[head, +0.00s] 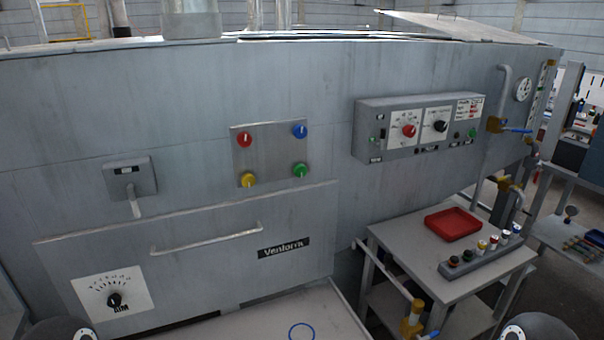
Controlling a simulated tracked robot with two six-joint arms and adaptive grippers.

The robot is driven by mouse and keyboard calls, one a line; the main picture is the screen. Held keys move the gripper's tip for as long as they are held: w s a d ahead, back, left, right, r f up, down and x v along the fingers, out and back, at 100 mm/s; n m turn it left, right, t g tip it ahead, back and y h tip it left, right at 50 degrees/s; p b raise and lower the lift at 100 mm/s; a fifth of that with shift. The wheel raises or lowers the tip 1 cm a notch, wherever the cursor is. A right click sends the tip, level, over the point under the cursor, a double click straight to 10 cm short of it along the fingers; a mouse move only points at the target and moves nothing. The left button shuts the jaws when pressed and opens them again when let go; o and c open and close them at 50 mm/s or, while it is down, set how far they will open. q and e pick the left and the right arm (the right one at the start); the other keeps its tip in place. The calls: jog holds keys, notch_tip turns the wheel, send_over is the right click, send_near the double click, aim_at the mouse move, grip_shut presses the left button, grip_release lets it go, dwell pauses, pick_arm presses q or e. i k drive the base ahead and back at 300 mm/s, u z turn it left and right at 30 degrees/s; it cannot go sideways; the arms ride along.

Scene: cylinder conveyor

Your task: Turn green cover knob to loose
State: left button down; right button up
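The green cover knob (300,170) sits at the lower right of a square metal cover plate (270,140) on the grey machine front. A light pointer mark shows on it, but its exact setting is too small to read. A red knob (244,140) is at the plate's upper left, a blue knob (299,131) at the upper right and a yellow knob (248,180) at the lower left. Neither gripper is in view. Only dark rounded parts of my own arms show at the bottom left and bottom right edges, well below the plate.
A control box (370,145) with dials juts out right of the plate. A lever switch (130,178) and a long handle (207,240) protrude at left. A side table (400,235) holds a red tray (453,211) and a rack of several coloured-topped items. Space before the plate is clear.

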aim_at(300, 170)
jog(key=z, duration=0.05)
jog(key=i, duration=1)
jog(key=u, duration=0.05)
